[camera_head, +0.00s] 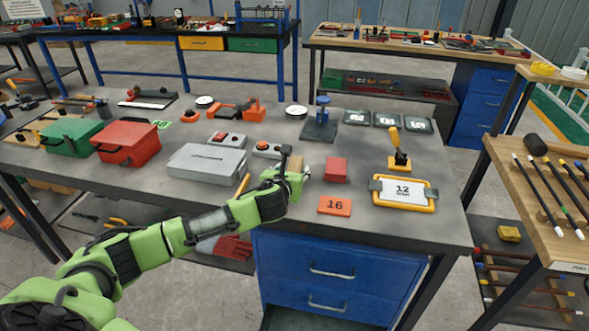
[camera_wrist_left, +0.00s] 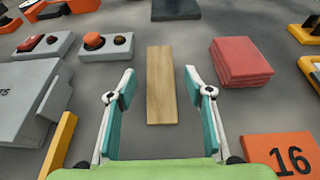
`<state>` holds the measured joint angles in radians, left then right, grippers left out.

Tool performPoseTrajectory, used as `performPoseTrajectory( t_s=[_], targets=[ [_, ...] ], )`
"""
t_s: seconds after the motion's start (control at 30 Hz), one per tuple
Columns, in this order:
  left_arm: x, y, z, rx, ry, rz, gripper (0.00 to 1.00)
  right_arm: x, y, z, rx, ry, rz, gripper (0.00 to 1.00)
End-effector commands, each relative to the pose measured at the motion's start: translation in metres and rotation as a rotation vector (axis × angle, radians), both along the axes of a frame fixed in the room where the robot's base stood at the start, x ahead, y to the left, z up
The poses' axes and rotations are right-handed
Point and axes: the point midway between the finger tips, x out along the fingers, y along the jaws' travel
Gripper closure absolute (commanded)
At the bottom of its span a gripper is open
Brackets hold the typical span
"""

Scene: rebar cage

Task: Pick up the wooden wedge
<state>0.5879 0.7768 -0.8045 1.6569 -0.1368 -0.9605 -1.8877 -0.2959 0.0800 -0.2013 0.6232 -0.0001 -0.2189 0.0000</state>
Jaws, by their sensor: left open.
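The wooden wedge (camera_wrist_left: 161,88) is a light tan, long narrow block lying on the grey table. In the left wrist view it sits in the middle, pointing away from me, just beyond and between the fingers of my left gripper (camera_wrist_left: 158,92). The fingers are spread on either side and do not touch it. In the head view my left gripper (camera_head: 296,170) reaches over the table from the left and hides most of the wedge. My right gripper is not in view.
A red block stack (camera_wrist_left: 240,62) lies right of the wedge, with an orange plate marked 16 (camera_wrist_left: 284,155) nearer. A grey case (camera_head: 207,162) and button boxes (camera_head: 226,140) are on the left. A yellow-framed sign (camera_head: 430,194) lies farther right.

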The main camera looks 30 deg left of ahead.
Motion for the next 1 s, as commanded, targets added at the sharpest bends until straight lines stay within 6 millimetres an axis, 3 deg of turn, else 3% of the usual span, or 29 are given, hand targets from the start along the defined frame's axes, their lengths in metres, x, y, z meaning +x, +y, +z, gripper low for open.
performPoseTrajectory(
  t_s=[0.2, 0.5, 0.67, 1.0],
  targets=[
    [0.018, 0.005, -0.007, -0.001, 0.000, 0.000, 0.53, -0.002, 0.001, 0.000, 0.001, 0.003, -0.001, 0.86],
    [0.020, 0.006, -0.009, 0.000, -0.001, -0.001, 0.53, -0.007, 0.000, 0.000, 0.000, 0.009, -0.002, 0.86],
    [0.020, 0.006, -0.009, 0.000, -0.001, -0.001, 0.94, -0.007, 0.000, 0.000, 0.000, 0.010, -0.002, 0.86],
    [0.020, 0.006, -0.007, 0.000, -0.001, -0.001, 0.94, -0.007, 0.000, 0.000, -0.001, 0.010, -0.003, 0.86]
  ],
)
